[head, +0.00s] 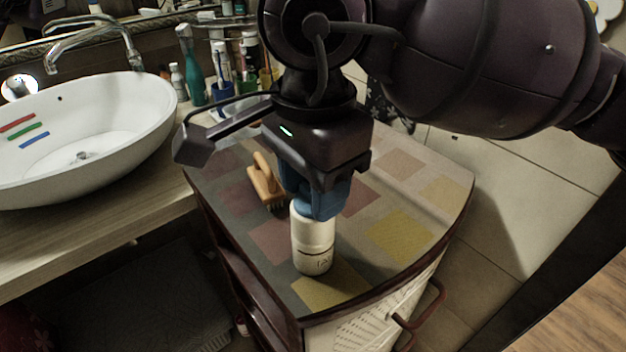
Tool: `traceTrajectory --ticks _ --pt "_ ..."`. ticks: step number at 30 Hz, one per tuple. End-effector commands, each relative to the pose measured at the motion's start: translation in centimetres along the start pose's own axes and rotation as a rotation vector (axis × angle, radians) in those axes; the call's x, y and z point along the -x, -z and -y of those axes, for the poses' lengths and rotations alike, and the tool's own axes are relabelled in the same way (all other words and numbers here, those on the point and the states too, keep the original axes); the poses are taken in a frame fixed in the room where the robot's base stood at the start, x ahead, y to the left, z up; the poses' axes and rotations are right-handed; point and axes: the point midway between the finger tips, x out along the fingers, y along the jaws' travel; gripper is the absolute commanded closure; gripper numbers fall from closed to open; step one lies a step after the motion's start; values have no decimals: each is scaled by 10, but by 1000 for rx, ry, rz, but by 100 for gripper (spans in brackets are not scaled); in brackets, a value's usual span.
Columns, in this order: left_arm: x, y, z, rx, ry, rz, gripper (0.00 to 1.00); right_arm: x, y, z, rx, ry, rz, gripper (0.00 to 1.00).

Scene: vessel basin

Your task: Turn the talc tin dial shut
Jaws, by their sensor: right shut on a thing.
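The talc tin (312,240) is a cream-white cylinder with dark lettering low on its side. It stands upright near the front of the patterned cabinet top (400,238). My right gripper (318,207) points down from above and is shut on the top of the tin. Its blue fingers cover the tin's top, so the dial is hidden and its position cannot be told. My left gripper is not in view.
A wooden brush (266,182) lies just left of the tin. A white basin (85,135) with a tap (95,45) is on the left counter. Bottles and cups, including a green bottle (193,70), crowd the back. The cabinet top right of the tin is clear.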

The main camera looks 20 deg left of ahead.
Motion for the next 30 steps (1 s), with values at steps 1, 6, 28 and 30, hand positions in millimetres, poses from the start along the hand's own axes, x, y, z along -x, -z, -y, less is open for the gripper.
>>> traceTrajectory --ticks 1,6,28,30 --pt "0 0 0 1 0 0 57 0 0 0 0 0 0 81" --pt "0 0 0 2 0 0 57 0 0 0 2 0 0 81" --pt "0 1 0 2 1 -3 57 3 0 0 3 1 -1 31" --pt "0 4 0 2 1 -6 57 10 0 0 3 2 -2 31"
